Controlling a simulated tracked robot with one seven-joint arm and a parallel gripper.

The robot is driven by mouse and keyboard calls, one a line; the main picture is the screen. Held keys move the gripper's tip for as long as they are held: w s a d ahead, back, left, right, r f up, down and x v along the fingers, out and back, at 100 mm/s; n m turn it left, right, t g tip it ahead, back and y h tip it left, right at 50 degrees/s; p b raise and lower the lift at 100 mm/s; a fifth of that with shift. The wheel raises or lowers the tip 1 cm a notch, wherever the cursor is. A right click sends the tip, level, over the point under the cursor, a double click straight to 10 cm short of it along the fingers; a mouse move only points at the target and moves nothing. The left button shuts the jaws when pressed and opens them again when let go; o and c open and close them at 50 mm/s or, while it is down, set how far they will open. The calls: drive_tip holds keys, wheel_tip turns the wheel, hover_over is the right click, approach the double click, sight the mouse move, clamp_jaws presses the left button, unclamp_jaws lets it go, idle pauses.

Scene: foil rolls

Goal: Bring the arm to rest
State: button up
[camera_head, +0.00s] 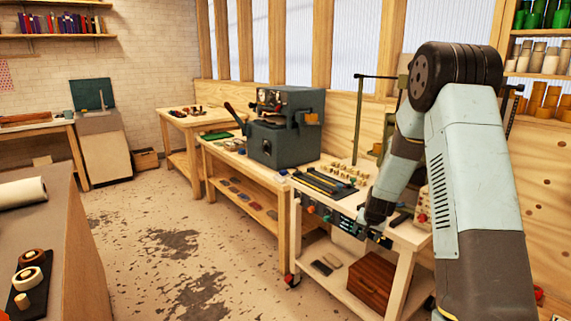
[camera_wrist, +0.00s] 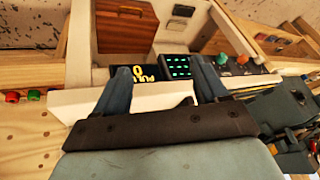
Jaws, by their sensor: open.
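My arm reaches in from the right of the head view and bends down toward the front edge of the light wooden workbench (camera_head: 408,236). My gripper (camera_head: 372,232) is small there, at the bench's front edge, and its fingers are hard to make out. In the wrist view my gripper (camera_wrist: 165,85) shows two dark fingers spread wide apart. I see nothing held between them. Beyond the fingers are a dark panel with yellow marks (camera_wrist: 127,73) and a dark panel with teal marks (camera_wrist: 176,66). I cannot tell whether the fingers touch the bench.
A brown wooden box (camera_head: 371,281) stands on the lower shelf. A grey machine (camera_head: 287,125) stands on the bench to the left. A counter with a white roll (camera_head: 22,193) is at the left. The floor (camera_head: 165,235) between is open.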

drive_tip(key=s+a+r+n, duration=0.2)
drive_tip(key=s+r, duration=0.7)
drive_tip(key=r, duration=0.3)
drive_tip(key=s+a+r+n, duration=0.1)
drive_tip(key=s+a+r, duration=0.2)
drive_tip(key=s+r, duration=0.7)
drive_tip(key=s+r+n, duration=0.1)
drive_tip(key=s+r, duration=0.4)
drive_tip(key=s, duration=0.6)
drive_tip(key=s+r+n, duration=0.1)
drive_tip(key=s+r, duration=0.4)
drive_tip(key=s, duration=0.7)
drive_tip(key=shift+s+a, duration=0.15)
drive_tip(key=shift+s, duration=0.1)
